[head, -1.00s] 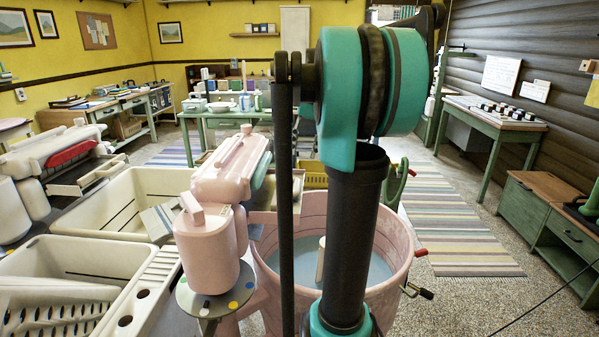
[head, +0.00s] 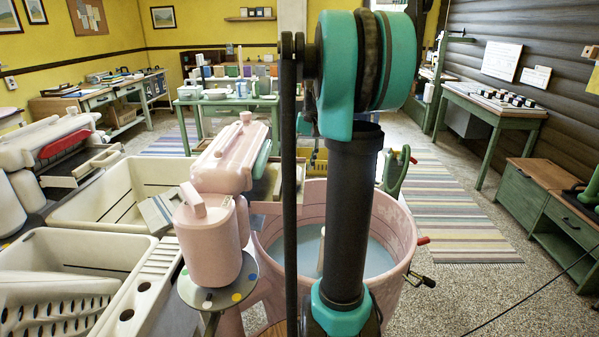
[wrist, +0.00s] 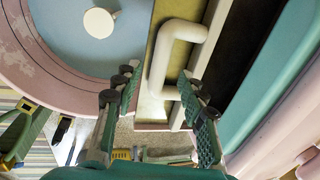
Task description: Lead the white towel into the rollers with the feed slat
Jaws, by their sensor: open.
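The pink wringer head (head: 232,155) stands beside the pink tub (head: 400,235), which holds bluish water and a cream agitator post. My gripper (wrist: 157,78) is open in the wrist view, one finger on each side of the picture's middle. A cream D-shaped handle (wrist: 160,55), seemingly the feed slat's, shows ahead of and between the fingertips. I cannot tell whether they touch it. In the head view my gripper is hidden behind my arm. I cannot make out the white towel clearly.
Cream sinks (head: 75,255) stand to the left, with another washer (head: 50,150) behind them. The tub's crank (head: 420,280) sticks out on the right. A striped rug (head: 450,215) lies on open floor at right. A green cabinet (head: 550,225) stands far right.

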